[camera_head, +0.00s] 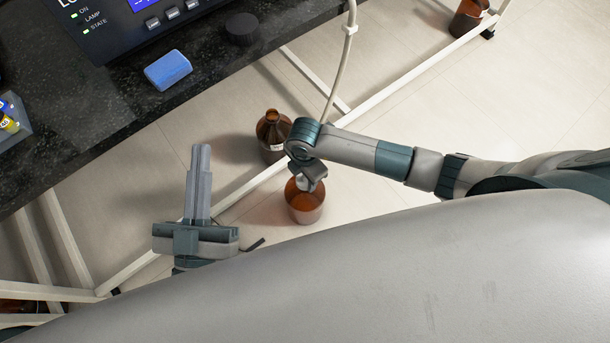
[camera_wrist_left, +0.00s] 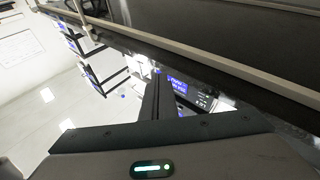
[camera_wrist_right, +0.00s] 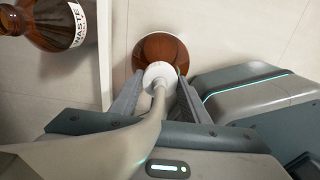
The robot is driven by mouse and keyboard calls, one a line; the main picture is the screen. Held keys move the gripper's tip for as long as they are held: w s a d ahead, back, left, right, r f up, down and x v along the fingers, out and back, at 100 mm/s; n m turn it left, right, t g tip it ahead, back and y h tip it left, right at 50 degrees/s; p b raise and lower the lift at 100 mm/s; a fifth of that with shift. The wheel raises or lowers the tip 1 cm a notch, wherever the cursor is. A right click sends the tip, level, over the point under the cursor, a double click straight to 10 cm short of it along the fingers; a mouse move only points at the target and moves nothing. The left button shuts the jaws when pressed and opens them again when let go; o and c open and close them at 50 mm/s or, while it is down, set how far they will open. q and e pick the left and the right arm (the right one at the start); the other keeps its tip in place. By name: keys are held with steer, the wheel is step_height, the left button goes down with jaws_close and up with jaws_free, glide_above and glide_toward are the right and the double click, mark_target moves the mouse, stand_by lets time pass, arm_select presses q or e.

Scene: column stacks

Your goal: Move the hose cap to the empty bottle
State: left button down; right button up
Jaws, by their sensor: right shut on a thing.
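My right gripper (camera_wrist_right: 158,88) is shut on the white hose cap (camera_wrist_right: 160,72), and the pale hose (camera_wrist_right: 157,105) runs back from it toward the camera. The cap is over the top of a brown bottle (camera_wrist_right: 150,48) in the right wrist view; I cannot tell whether it touches the neck. In the head view this bottle (camera_head: 305,207) stands on the floor below my right gripper (camera_head: 308,182). A second brown bottle (camera_head: 270,137) with an uncapped neck stands behind it. Its label reads WASTE in the right wrist view (camera_wrist_right: 52,22). My left gripper (camera_head: 202,150) is shut and empty.
A white frame bar (camera_head: 245,190) runs low between the two bottles. The dark bench (camera_head: 110,125) at upper left bears a blue sponge (camera_head: 168,69), a black round object (camera_head: 241,29) and a control unit. Another brown bottle (camera_head: 467,20) stands far right. The right floor is clear.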

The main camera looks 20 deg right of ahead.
steer(key=o, duration=1.1)
arm_select(q)
steer(key=shift+f, duration=0.15)
arm_select(e)
steer(key=shift+r, duration=0.15)
step_height(320, 180, up, 5)
steer(key=shift+r+p, duration=0.2)
steer(key=shift+p, duration=0.65)
arm_select(q)
steer(key=s+a+f+g+y+p, duration=0.1)
steer(key=a+f+g+y, duration=0.1)
steer(key=f+g, duration=0.3)
steer(key=s+a+f+g+y+p, duration=0.1)
steer(key=f+g, duration=0.4)
steer(key=f, duration=0.7)
steer(key=shift+a+f+n+g+y, duration=0.3)
steer(key=shift+a+f+g+y, duration=0.1)
steer(key=shift+a, duration=0.2)
arm_select(e)
step_height(320, 180, up, 12)
steer(key=shift+f, duration=0.15)
arm_select(q)
steer(key=shift+s, duration=0.15)
